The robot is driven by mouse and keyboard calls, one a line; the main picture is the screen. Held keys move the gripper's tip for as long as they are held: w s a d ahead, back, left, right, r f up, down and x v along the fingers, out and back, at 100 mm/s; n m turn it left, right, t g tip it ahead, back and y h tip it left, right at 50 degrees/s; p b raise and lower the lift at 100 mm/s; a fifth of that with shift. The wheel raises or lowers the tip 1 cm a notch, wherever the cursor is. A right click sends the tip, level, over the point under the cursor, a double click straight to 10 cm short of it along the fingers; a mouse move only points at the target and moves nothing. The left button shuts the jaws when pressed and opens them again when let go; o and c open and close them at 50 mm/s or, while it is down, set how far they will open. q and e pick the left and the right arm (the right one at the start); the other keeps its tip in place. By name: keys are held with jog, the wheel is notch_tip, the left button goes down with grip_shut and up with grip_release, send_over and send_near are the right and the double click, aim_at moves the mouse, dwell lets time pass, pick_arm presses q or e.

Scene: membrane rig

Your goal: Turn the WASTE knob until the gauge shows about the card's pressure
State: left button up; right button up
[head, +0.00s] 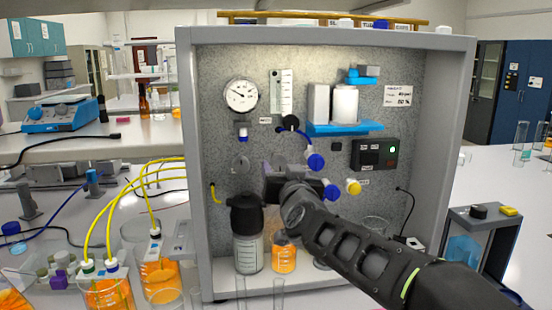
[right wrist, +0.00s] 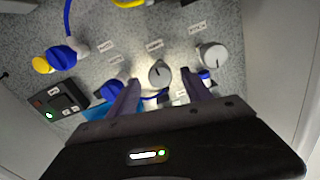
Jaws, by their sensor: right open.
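The white round gauge (head: 241,95) is at the panel's upper left; its scale is too small to read. The white card (head: 398,96) at upper right seems to read 40 psi and 50 %. In the right wrist view, a grey round knob (right wrist: 160,73) with a dark pointer mark sits between my right gripper's (right wrist: 160,80) open fingers, with a gap on both sides. Its label is too blurred to read. A second grey knob (right wrist: 212,55) is to its right. In the head view my right gripper (head: 283,176) hides the middle knob. My left gripper is not in view.
Blue valves (head: 315,161) and a yellow one (head: 353,187) stick out right of my gripper. A switch box (head: 375,154) with a green light is beyond. A black-capped bottle (head: 247,240) and an orange-filled beaker (head: 284,254) stand below.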

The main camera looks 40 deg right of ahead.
aim_at(277, 159)
jog(key=p+x, duration=0.1)
jog(key=x, duration=0.7)
jog(key=shift+p, duration=0.35)
jog(key=shift+f, duration=0.1)
jog(key=shift+c, duration=0.4)
grip_shut()
